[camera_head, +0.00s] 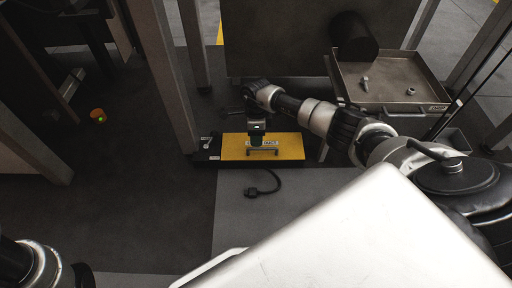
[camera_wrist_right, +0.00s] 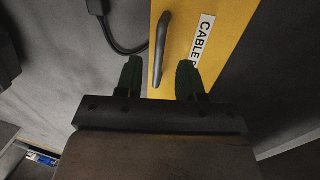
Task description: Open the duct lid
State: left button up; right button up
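The duct lid (camera_head: 286,147) is a yellow rectangular plate on the floor, with a grey bar handle (camera_head: 262,152) near its front edge. In the right wrist view the lid (camera_wrist_right: 225,28) runs upward with a label reading "CABLE" beside the handle (camera_wrist_right: 161,45). My right gripper (camera_head: 257,142) is over the lid, close to the handle. The left gripper is not visible; only part of my left arm shows at the lower left.
A black cable with a plug (camera_head: 262,188) lies on the floor in front of the lid. A metal tray (camera_head: 400,99) with small bolts stands at the right. Metal posts (camera_head: 170,80) rise at the left. An orange button (camera_head: 98,115) is at the far left.

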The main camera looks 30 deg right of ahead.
jog(key=f, duration=0.1)
jog(key=f+b, duration=0.1)
jog(key=f, duration=0.1)
jog(key=shift+s+a+f, duration=0.2)
jog(key=shift+s+f, duration=0.1)
grip_shut()
